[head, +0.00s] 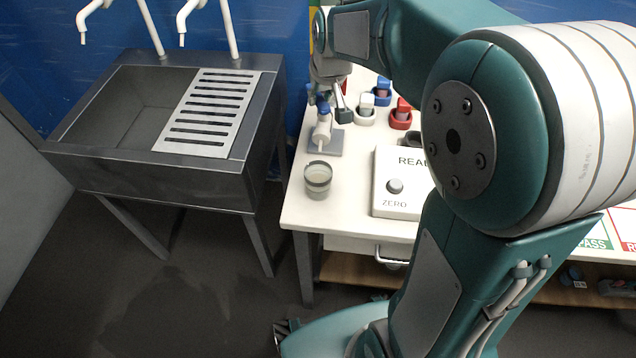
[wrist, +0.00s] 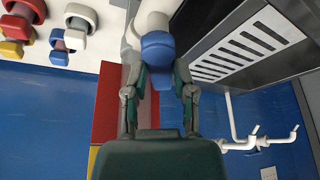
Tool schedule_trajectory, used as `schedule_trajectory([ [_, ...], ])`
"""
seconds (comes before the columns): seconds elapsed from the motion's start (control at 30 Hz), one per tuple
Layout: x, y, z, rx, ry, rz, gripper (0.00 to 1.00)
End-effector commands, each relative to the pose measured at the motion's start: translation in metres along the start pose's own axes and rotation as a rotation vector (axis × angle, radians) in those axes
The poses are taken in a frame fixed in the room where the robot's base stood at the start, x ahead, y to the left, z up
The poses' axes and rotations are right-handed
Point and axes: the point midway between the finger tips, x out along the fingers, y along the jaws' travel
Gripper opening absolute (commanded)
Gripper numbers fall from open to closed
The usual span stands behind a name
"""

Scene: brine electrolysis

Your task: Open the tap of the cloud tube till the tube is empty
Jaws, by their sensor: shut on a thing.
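A pale upright piece with a blue part (head: 323,105), which looks like the cloud tube's tap, stands by a grey base plate (head: 330,143) on the white table. The blue part also shows in the wrist view (wrist: 158,48), between my fingers. My gripper (head: 328,92) is shut on this blue part. In the head view my arm and fingers cover much of the tube, and its liquid level cannot be seen.
A box with a grey knob (head: 394,186) marked ZERO stands right of the jar. Blue (head: 383,86), white (head: 367,103) and red (head: 402,115) holders stand behind it. A metal sink (head: 120,105) with a slotted drainboard (head: 210,112) is left of the table. My arm hides the table's right part.

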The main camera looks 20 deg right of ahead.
Motion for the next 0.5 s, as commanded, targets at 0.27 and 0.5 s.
schedule_trajectory([
  [0.27, 0.0004, -0.0017, 0.001, -0.111, -0.003, -0.049, 0.0],
  [0.5, 0.0003, -0.005, 0.0017, -0.262, -0.003, -0.111, 0.0],
])
